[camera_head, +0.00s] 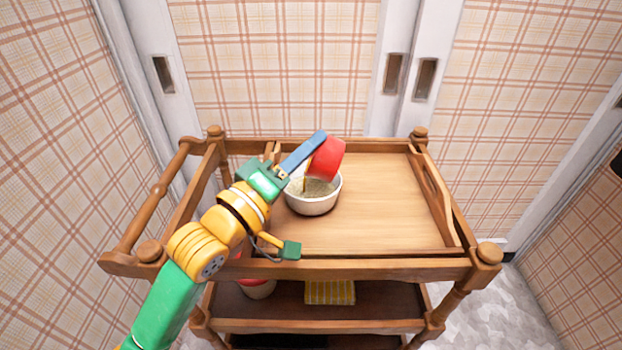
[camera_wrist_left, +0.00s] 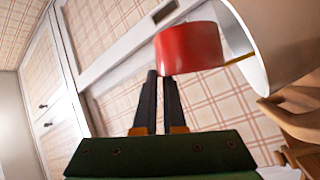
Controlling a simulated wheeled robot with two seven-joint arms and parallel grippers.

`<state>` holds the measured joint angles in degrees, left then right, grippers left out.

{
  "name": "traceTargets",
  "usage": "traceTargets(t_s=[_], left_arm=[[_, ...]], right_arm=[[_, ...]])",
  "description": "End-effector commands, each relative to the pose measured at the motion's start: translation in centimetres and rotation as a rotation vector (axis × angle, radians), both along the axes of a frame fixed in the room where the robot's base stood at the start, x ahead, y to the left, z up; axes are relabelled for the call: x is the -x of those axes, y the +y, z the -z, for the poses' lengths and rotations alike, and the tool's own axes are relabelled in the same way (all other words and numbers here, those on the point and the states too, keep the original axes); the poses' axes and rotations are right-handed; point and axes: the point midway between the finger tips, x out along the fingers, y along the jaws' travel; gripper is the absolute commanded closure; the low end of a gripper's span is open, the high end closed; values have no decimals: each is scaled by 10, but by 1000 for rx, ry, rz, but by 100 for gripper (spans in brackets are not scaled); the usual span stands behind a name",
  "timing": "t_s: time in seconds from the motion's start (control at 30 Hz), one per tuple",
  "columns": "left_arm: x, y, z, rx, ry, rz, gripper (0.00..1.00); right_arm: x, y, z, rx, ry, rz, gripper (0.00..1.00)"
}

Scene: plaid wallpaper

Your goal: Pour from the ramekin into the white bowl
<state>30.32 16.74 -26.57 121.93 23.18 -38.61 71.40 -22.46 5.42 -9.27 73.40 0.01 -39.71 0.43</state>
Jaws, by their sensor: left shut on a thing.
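The red ramekin (camera_head: 327,157) is tilted over the white bowl (camera_head: 313,203), and its low side faces down and left. A thin yellowish-brown stream (camera_head: 304,184) runs from it down into the bowl. My left gripper (camera_head: 318,142) is shut on the ramekin's wall and holds it above the bowl. In the left wrist view the fingers (camera_wrist_left: 168,82) are close together at the ramekin (camera_wrist_left: 190,48), with the bowl (camera_wrist_left: 275,40) beside it. The bowl stands upright on the cart and has some contents inside. My right gripper is not in view.
The wooden cart (camera_head: 385,215) has raised side rails and a handled tray edge (camera_head: 438,195) at right. Its top right of the bowl is clear. A yellow striped cloth (camera_head: 330,292) and a partly hidden container (camera_head: 258,289) are on the lower shelf. Plaid walls stand close behind.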

Motion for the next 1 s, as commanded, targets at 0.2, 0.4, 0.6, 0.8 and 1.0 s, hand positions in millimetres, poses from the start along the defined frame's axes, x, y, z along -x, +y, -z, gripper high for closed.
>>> traceTargets(t_s=[0.2, 0.4, 0.6, 0.8, 1.0], left_arm=[[-2, 1, -1, 31, 7, 1, 100], [-4, 2, -1, 62, 15, 4, 100], [-6, 3, -1, 91, 22, 4, 100], [-8, 4, -1, 118, 29, 6, 100], [-10, 5, -1, 145, 34, 7, 100]], right_arm=[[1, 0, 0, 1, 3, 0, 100], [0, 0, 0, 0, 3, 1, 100], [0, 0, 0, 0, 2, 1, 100], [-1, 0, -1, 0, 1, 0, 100], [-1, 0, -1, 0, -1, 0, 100]])
